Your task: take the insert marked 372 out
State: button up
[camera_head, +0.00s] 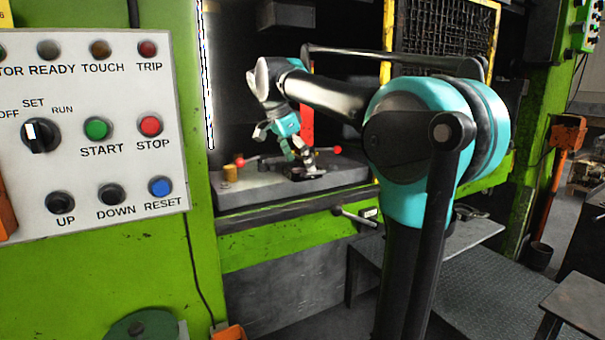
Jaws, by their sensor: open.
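My gripper (304,160) is open inside the press opening, low over the grey die bed (243,192). Its fingers point down at a dark area of the bed, close to a dark piece (309,172) there. I cannot tell whether they touch it. No marking 372 can be read at this size, so I cannot tell which piece is the insert. Red-knobbed levers (240,162) stand beside the gripper, with another red knob (337,149) to its right. The gripper and wrist hide part of the bed.
A control panel (85,130) with buttons and a selector fills the left. Green press frame (236,260) borders the opening. A lever (354,215) sticks out below the bed. A brass-coloured cylinder (229,173) stands on the bed's left. A metal bench (470,238) stands at right.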

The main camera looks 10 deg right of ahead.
jog(key=c, duration=1.9)
